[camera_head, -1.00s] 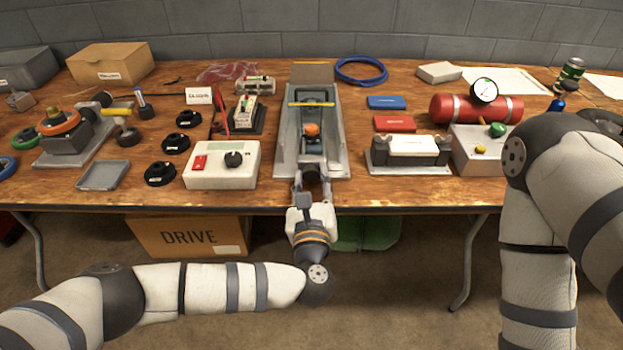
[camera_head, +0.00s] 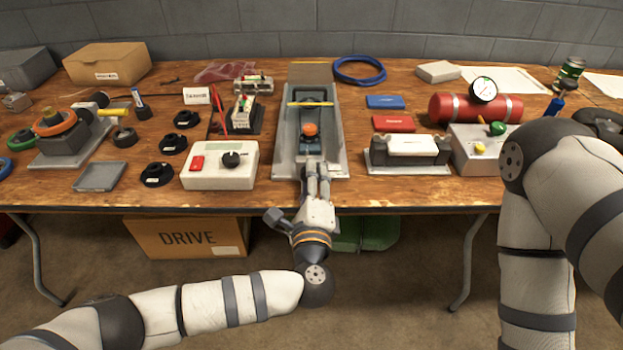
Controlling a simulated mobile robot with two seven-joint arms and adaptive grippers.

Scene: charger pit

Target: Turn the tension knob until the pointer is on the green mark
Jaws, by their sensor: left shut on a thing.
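The long grey trough-shaped device (camera_head: 341,150) stands in the middle of the table, with an orange round part (camera_head: 310,130) and a yellow crossbar (camera_head: 311,103). My left gripper (camera_head: 316,168) is at its front end, fingers pointing away from me. It is shut on what looks like the dark tension knob there, which the fingers now mostly hide. I cannot make out the pointer or the green mark.
A white box with a black dial (camera_head: 221,171) stands close left of the device. A white roll holder (camera_head: 408,152) stands close right. A red cylinder with a gauge (camera_head: 475,107) is farther right. The table's front edge runs below my left gripper.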

